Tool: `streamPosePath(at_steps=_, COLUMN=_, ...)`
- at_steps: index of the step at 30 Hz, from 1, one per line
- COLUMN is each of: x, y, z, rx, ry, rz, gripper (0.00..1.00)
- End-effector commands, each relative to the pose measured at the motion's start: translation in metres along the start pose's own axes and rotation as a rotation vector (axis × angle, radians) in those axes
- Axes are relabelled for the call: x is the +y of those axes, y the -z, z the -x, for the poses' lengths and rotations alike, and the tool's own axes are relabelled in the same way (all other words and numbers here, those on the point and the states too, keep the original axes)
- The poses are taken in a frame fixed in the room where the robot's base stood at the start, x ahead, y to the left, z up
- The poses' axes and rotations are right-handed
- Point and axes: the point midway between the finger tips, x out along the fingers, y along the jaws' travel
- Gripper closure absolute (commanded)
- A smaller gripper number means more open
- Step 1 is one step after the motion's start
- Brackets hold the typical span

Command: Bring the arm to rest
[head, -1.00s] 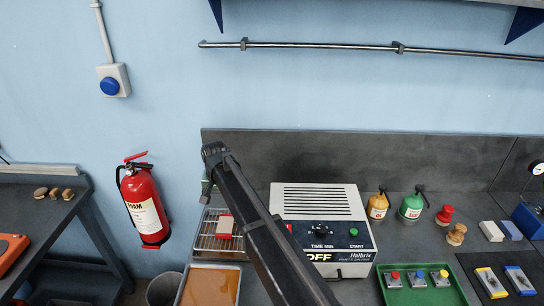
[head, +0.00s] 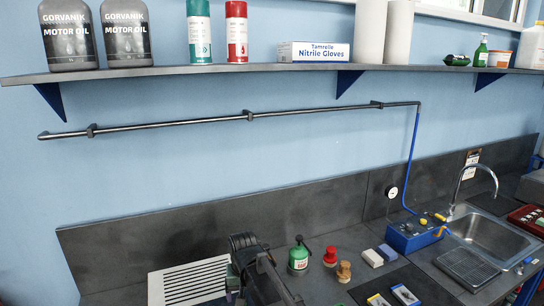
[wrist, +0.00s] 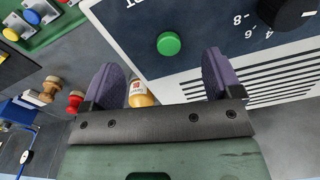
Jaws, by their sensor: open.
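My gripper (wrist: 160,78) is open, its two purple-grey fingers wide apart with nothing held between them. In the wrist view it hangs near the white timer unit (wrist: 190,68), which has a green button (wrist: 169,43) and a dark knob. An orange bottle (wrist: 140,95) shows between the fingers, farther off. In the head view my dark arm (head: 262,275) rises at the bottom centre, just right of the unit's slotted top (head: 190,283). The fingers are not clear there.
Beyond are a blue box (head: 413,236) and a sink (head: 487,240). A shelf (head: 270,72) and a rail (head: 215,121) run above the bench.

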Motion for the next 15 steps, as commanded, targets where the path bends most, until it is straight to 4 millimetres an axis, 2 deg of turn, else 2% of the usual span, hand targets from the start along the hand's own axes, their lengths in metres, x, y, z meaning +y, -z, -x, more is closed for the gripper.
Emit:
streamPosePath(at_steps=1, x=0.039, y=-0.024, z=0.001, rx=0.004, ry=-0.001, rz=-0.031, gripper=0.15)
streamPosePath(at_steps=3, x=0.089, y=-0.050, z=0.003, rx=0.011, ry=-0.004, rz=-0.068, gripper=0.15)
streamPosePath(at_steps=6, x=0.153, y=-0.097, z=0.005, rx=0.021, ry=-0.009, rz=-0.122, gripper=0.15)
streamPosePath(at_steps=9, x=0.203, y=-0.146, z=0.007, rx=0.030, ry=-0.015, rz=-0.171, gripper=0.15)
streamPosePath(at_steps=11, x=0.225, y=-0.174, z=0.009, rx=0.036, ry=-0.019, rz=-0.197, gripper=0.15)
streamPosePath(at_steps=12, x=0.222, y=-0.175, z=-0.022, rx=0.018, ry=-0.017, rz=-0.189, gripper=0.15)
streamPosePath(at_steps=15, x=0.219, y=-0.185, z=-0.044, rx=-0.018, ry=-0.015, rz=-0.187, gripper=0.15)
